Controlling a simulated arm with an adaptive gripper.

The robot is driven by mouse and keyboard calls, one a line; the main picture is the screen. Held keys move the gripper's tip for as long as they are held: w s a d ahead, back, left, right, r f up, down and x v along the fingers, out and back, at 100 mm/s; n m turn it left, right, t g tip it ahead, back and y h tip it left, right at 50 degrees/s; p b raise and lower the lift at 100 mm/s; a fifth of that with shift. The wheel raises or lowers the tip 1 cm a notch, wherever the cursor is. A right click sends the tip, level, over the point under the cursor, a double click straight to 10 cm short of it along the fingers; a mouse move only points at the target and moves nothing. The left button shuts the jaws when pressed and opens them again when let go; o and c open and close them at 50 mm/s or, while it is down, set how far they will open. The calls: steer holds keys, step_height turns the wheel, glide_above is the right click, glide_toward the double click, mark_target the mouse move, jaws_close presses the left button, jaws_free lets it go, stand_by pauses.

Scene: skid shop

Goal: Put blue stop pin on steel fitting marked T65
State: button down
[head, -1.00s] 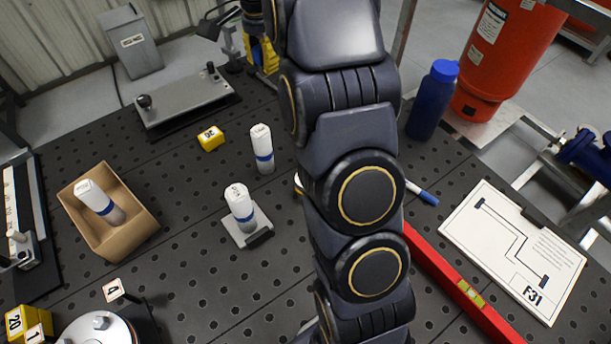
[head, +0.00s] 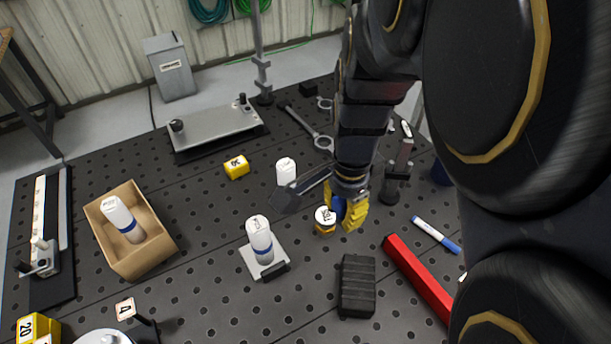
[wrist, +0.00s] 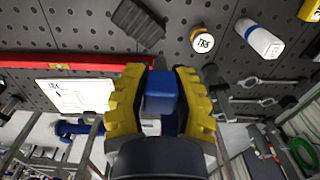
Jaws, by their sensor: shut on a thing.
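My gripper (head: 347,212) has yellow fingers and is above the right-middle part of the dark perforated bench. In the wrist view, my gripper (wrist: 162,98) is shut on the blue stop pin (wrist: 160,88), which shows as a blue block between the fingers. In the head view, a little of the pin's blue (head: 338,208) shows beside the fingers; the rest is hidden. A short round fitting (head: 325,215) with a pale marked top and yellowish sides stands just left of the gripper. It also shows in the wrist view (wrist: 202,40); its small mark looks like T65.
A black ribbed block (head: 357,285) and a red bar (head: 418,278) lie nearby. A yellow block (head: 236,167) and marker (head: 436,235) lie apart.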

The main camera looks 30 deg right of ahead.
step_height(320, 180, down, 5)
glide_above(326, 215)
step_height(326, 215, down, 10)
steer(key=shift+s+f, duration=0.1)
steer(key=shift+f, duration=1.55)
steer(key=shift+f, duration=0.1)
steer(key=c, duration=0.9)
jaws_free()
steer(key=shift+d+f, duration=0.1)
